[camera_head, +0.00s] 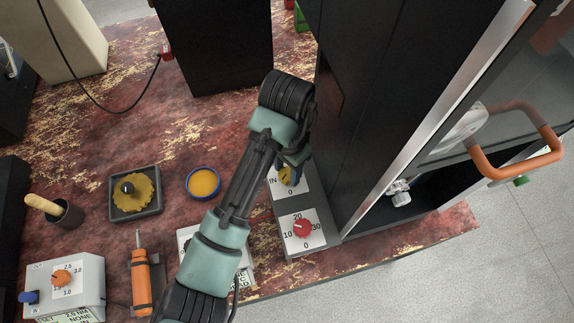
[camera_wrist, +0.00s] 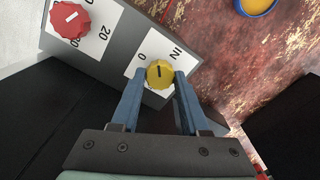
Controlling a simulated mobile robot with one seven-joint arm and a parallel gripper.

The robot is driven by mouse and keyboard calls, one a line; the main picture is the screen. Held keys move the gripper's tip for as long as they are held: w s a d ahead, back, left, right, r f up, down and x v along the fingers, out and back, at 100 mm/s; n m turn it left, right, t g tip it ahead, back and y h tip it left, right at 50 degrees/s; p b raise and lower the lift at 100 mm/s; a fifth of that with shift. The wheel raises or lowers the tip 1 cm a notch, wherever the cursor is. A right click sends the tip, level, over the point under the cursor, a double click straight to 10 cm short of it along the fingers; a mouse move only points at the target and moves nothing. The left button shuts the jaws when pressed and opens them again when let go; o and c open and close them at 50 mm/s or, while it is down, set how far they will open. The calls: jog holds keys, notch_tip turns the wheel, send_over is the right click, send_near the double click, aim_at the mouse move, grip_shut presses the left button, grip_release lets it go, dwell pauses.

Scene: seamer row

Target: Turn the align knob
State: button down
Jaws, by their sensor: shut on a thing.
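A yellow knob (camera_wrist: 159,73) sits on a white plate marked "IN" and "0" on a grey panel (camera_wrist: 180,20). I see no "align" label on it. My gripper (camera_wrist: 158,79) is shut on the yellow knob, with one blue finger on each side of it. The knob's dark pointer mark shows between the fingertips. In the head view the yellow knob (camera_head: 286,177) is partly hidden by my gripper (camera_head: 290,165). A red knob (camera_head: 303,228) on a plate numbered 0, 10, 20, 30 is beside it on the same panel.
A tall black cabinet with a glass door and orange handle (camera_head: 555,150) stands right of the panel. Left on the worn red bench are a blue-rimmed yellow dish (camera_head: 204,183), a yellow gear in a tray (camera_head: 155,208), an orange screwdriver (camera_head: 141,280) and a white box (camera_head: 88,275).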

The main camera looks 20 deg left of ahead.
aim_at(287, 174)
dwell(0.3)
jog(key=shift+c, duration=2.1)
grip_release()
notch_tip(287, 174, up, 13)
jog(key=p, duration=0.7)
